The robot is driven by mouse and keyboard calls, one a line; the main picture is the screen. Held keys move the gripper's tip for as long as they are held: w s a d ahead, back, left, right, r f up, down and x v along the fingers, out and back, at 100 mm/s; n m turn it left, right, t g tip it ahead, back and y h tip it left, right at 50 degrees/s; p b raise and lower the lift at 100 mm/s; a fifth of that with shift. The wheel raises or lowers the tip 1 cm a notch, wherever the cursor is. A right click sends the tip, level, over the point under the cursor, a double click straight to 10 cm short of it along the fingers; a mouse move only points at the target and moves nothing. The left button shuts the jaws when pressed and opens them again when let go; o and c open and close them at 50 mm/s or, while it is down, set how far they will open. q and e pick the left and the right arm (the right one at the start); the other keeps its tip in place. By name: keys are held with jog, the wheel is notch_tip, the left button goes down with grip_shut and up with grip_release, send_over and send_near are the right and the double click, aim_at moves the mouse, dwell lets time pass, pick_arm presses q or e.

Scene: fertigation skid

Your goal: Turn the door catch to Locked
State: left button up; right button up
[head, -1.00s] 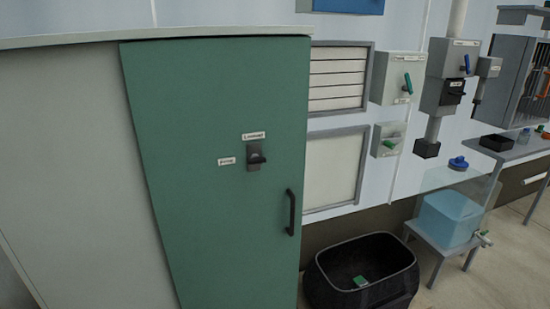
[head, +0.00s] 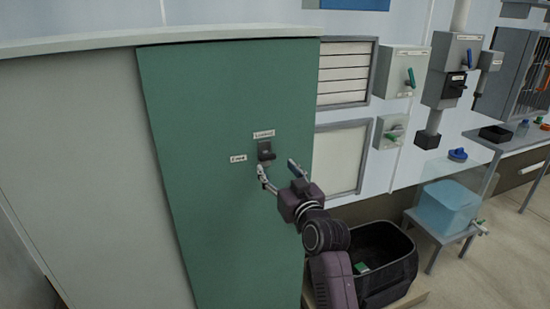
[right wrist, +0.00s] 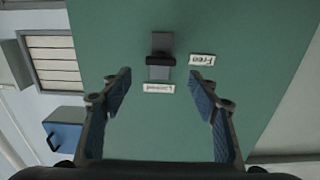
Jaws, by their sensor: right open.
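The door catch (head: 265,150) is a dark knob on a grey plate on the green cabinet door (head: 205,200). A Locked label (head: 264,134) is above it and a Free label (head: 238,158) is to its left. In the right wrist view, which is upside down, the catch (right wrist: 161,57) has its dark bar lying crosswise, along the direction of the Free label (right wrist: 202,60). My right gripper (head: 277,171) is open and empty just below and in front of the catch. In the wrist view the catch lies ahead of the gap between its fingers, apart from them. My left gripper is out of view.
A black bin (head: 385,262) stands right of the cabinet, behind my right arm. Wall boxes with levers (head: 402,75) and a louvred panel (head: 345,72) are to the right. A blue tank (head: 447,206) sits on a stand. The door around the catch is clear.

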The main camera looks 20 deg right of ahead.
aim_at(268, 158)
jog(key=shift+w+a+f+p, duration=0.1)
jog(key=shift+w+p, duration=0.15)
jog(key=shift+w, duration=1.5)
jog(key=shift+w+a+p, duration=0.1)
jog(key=shift+w+p, duration=0.15)
jog(key=shift+w, duration=1.5)
jog(key=shift+c, duration=0.3)
jog(key=c, duration=1.1)
